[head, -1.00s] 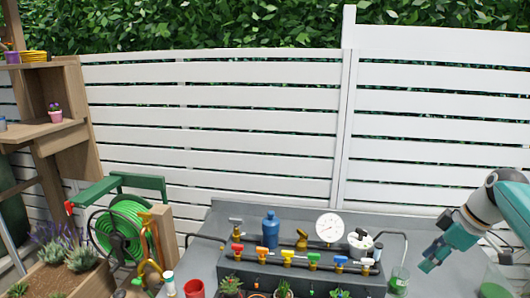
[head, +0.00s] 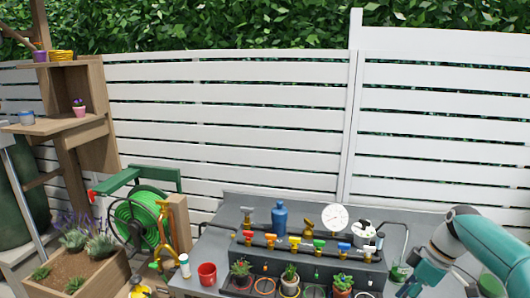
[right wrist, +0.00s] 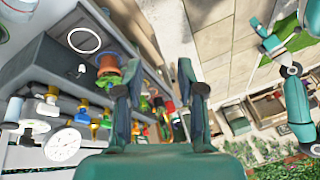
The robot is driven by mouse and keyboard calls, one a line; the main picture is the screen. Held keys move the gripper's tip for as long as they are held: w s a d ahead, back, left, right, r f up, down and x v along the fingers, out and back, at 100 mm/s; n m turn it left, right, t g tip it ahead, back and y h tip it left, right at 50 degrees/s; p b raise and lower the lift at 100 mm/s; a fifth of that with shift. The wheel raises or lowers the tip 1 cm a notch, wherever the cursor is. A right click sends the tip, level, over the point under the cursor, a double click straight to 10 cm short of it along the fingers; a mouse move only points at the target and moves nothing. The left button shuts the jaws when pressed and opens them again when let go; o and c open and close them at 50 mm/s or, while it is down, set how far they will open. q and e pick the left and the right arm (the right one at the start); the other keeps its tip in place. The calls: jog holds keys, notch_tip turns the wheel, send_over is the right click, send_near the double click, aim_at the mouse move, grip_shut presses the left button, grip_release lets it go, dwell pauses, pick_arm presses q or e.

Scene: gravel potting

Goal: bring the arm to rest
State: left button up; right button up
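My right arm comes in at the lower right of the head view, with its gripper (head: 408,290) low by the right end of the grey bench. In the right wrist view the two fingers of the right gripper (right wrist: 157,92) stand apart with nothing between them. No left arm shows in the head view.
The grey bench (head: 235,205) holds a valve manifold (head: 300,262), a gauge (head: 335,217), a blue bottle (head: 279,218), a red cup (head: 207,274) and small potted plants. A green glass (head: 399,273) stands close to my right gripper. A hose reel (head: 135,215) stands left.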

jog(key=s+a+f+g, duration=0.1)
jog(key=s+a+f, duration=0.25)
jog(key=f, duration=0.35)
jog(key=s+a+f+m+g, duration=0.1)
jog(key=s+a+f, duration=0.2)
jog(key=a+f, duration=0.3)
jog(key=s+a+f+g, duration=0.2)
jog(key=s+a+f, duration=0.15)
jog(key=f, duration=0.45)
jog(key=s+a+f+m+t, duration=0.2)
jog(key=s+a+f+m, duration=0.2)
jog(key=s, duration=0.3)
jog(key=s+a+f+m+t, duration=0.2)
jog(key=s+a+f+m, duration=0.2)
jog(key=s+f+m, duration=0.2)
jog(key=shift+s+f+m, duration=0.3)
jog(key=shift+s+m, duration=0.4)
jog(key=shift+s, duration=0.15)
